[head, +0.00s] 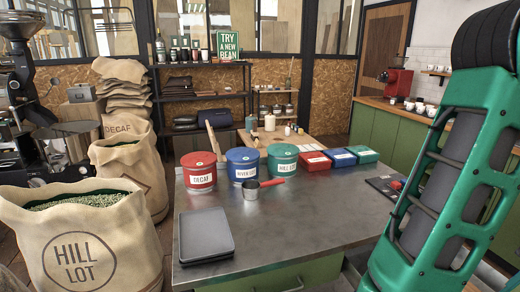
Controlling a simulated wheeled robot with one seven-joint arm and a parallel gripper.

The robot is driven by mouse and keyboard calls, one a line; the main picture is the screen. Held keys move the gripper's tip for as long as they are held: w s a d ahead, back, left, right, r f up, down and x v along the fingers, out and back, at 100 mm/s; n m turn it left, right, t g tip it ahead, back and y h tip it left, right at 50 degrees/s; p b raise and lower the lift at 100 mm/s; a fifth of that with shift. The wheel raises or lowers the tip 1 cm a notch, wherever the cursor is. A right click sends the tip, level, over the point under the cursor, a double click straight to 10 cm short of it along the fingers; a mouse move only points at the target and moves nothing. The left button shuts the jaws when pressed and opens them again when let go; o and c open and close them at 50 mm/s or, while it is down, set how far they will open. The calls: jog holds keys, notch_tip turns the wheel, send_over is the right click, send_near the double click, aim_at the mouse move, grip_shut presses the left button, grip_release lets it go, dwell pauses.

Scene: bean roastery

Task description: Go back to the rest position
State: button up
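My green and dark grey arm rises along the right side of the head view, over the right part of the metal table (300,232). My gripper is outside this view, so its fingers and anything in them are hidden. On the table stand a red DECAF tin (200,174), a blue RIVER tin (242,166) and a green HILL LOT tin (283,162), all with lids on. A small metal scoop (251,191) with a red handle lies in front of the blue tin.
Red (314,161), blue (340,158) and green (361,154) boxes continue the row. A dark grey tray (205,234) lies at the table's front left. Open sacks, including a HILL LOT sack (85,245), stand left of the table. The table's front middle is clear.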

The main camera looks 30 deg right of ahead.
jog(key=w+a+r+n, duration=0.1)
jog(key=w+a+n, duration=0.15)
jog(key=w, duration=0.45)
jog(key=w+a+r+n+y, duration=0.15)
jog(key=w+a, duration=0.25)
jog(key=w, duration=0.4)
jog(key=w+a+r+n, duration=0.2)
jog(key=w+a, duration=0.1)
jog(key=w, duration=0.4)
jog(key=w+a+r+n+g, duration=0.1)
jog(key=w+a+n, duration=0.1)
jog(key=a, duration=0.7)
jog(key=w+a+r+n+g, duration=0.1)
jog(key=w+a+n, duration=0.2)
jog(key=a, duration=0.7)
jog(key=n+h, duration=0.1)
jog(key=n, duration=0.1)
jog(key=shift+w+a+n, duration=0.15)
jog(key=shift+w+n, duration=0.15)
